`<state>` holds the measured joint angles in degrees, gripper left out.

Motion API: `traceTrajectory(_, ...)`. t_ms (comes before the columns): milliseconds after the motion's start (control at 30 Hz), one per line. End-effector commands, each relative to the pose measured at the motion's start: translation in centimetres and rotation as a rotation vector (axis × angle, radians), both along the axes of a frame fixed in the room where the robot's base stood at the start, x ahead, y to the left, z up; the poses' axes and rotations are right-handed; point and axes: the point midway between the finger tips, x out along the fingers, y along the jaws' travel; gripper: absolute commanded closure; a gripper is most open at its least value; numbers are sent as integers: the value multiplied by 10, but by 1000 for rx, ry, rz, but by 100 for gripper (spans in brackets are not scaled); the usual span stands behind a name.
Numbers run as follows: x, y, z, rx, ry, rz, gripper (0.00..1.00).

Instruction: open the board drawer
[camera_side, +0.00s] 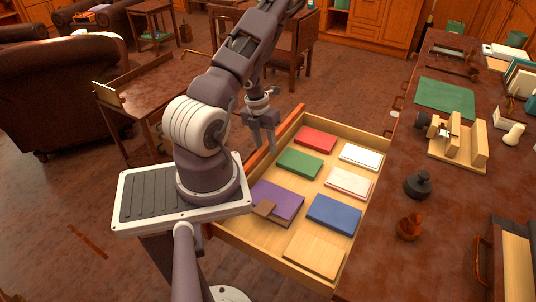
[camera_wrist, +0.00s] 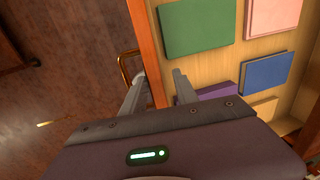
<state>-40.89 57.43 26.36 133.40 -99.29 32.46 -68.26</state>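The board drawer stands pulled out from the desk, and its pale wooden inside shows in the side view (camera_side: 322,173). Several coloured flat boards lie in it, among them a red (camera_side: 316,139), a green (camera_side: 300,163), a purple (camera_side: 277,200) and a blue one (camera_side: 334,213). My gripper (camera_side: 262,148) is at the drawer's front panel. In the wrist view my gripper (camera_wrist: 160,80) has its fingers apart, one on each side of the front panel (camera_wrist: 146,40). The left finger is beside the brass handle (camera_wrist: 124,68). I cannot tell whether either finger touches the panel.
The desk top (camera_side: 385,235) to the right holds a green mat (camera_side: 445,95), a wooden stand (camera_side: 460,145), a black knob-shaped piece (camera_side: 417,186) and a brown one (camera_side: 409,228). A small wooden table (camera_side: 150,82) and a dark armchair (camera_side: 55,95) stand on the left.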

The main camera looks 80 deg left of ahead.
Motion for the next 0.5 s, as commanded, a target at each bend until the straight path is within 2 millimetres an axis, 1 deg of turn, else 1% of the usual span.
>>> traceTrajectory(33, 2, -3, -11, -7, 1, -3, 67)
traceTrajectory(100, 3, -5, -23, -7, 1, -3, 67)
traceTrajectory(200, 5, -6, -34, -5, -2, -4, 67)
traceTrajectory(300, 6, -6, -39, -4, -3, -4, 67)
traceTrajectory(500, 6, -6, -39, -3, -4, -4, 67)
